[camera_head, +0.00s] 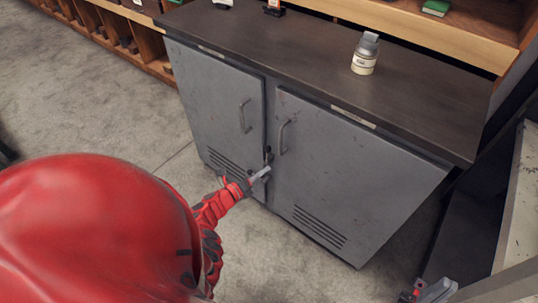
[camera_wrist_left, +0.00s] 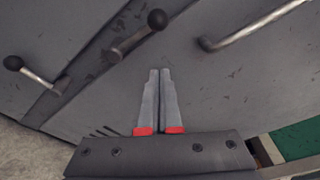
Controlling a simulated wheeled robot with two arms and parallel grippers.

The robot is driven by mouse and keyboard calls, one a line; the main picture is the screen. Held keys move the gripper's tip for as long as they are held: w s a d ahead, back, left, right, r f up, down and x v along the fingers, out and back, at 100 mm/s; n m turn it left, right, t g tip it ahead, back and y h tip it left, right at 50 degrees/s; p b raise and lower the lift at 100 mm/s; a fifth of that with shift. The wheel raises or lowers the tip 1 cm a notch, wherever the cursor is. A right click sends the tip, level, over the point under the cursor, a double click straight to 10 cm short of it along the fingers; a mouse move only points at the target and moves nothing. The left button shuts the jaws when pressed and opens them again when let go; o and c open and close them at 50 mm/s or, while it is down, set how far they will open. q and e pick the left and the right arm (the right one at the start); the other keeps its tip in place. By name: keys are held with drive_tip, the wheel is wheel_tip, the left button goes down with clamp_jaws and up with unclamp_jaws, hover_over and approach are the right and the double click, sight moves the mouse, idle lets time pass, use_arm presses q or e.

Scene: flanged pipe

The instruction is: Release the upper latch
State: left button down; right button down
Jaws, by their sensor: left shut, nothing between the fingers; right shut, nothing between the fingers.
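The grey two-door cabinet (camera_head: 345,165) has latches at the seam between its doors. In the left wrist view two latches show as metal rods with black ball knobs: the upper latch (camera_wrist_left: 134,40), nearer the door handle, and the lower latch (camera_wrist_left: 36,74). In the head view a dark latch part (camera_head: 268,156) shows just above my left gripper (camera_head: 264,173). My left gripper, also in the left wrist view (camera_wrist_left: 159,72), is shut and empty, its tips below the upper latch in that picture; contact is not visible. My right gripper (camera_head: 432,291) is shut and empty at the bottom right.
Two door handles (camera_head: 284,137) stand out from the doors above the latches. A labelled bottle (camera_head: 365,54) stands on the dark cabinet top (camera_head: 310,45). Wooden shelving (camera_head: 145,45) runs behind. Grey floor (camera_head: 80,100) is clear left of the cabinet.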

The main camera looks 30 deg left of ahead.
use_arm(q)
drive_tip(key=v, duration=0.3)
drive_tip(key=shift+s+a+f+p, duration=0.15)
drive_tip(key=shift+s+p, duration=0.15)
drive_tip(key=shift+p, duration=0.05)
